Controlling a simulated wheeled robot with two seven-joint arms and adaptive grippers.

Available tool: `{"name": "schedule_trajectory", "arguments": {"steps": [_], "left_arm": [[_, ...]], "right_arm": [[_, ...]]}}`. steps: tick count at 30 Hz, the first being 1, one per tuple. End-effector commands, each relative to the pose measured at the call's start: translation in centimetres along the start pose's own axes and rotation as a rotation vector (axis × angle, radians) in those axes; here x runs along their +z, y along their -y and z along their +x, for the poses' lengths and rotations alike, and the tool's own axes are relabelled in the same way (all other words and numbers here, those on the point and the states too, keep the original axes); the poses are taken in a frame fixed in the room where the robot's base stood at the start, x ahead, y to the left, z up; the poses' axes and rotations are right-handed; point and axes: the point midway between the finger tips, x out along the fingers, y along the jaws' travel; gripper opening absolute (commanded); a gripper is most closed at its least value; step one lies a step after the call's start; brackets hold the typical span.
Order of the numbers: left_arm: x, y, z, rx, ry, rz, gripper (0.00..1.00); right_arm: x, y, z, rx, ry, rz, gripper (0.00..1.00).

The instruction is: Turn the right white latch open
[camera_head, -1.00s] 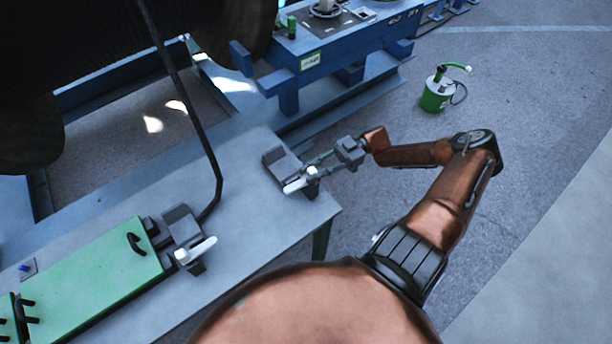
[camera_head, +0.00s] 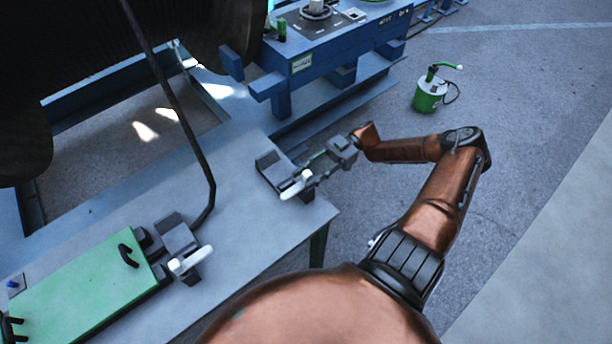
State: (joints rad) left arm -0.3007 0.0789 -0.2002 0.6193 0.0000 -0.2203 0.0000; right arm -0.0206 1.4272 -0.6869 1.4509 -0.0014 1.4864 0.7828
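The right white latch (camera_head: 295,186) sits on a dark grey clamp block (camera_head: 272,172) near the right end of the grey table. Its handle points down-left. My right gripper (camera_head: 314,172) is at the latch's right side, its fingers close to or touching the white handle. The fingers are small and partly hidden by the latch, so I cannot tell whether they are open or shut. A second white latch (camera_head: 192,260) sits on the left clamp block (camera_head: 174,236), its handle pointing up-right. My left gripper is not in view.
The grey table (camera_head: 250,225) has clear space between the clamps. A green plate (camera_head: 85,288) with black handles lies at left. A black cable (camera_head: 181,110) bends down to the left clamp. A blue machine (camera_head: 340,55) stands behind. A green canister (camera_head: 429,94) stands on the floor.

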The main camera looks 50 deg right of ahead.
Motion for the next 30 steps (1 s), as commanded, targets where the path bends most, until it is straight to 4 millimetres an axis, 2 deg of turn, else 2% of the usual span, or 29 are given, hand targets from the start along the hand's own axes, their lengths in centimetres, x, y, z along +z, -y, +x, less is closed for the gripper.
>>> {"name": "schedule_trajectory", "arguments": {"steps": [10,14,24,30], "left_arm": [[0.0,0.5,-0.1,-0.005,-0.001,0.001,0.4],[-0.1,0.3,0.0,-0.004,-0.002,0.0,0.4],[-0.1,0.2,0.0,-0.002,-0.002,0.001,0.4],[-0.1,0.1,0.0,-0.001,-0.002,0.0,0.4]], "right_arm": [[-0.1,-0.1,-0.1,0.0,-0.002,-0.002,0.38],[-0.1,-0.1,-1.0,0.002,-0.001,-0.003,0.38],[-0.1,-0.2,-7.8,0.004,-0.001,-0.004,0.38],[0.0,-0.2,-10.7,0.002,-0.001,-0.003,0.38]]}}
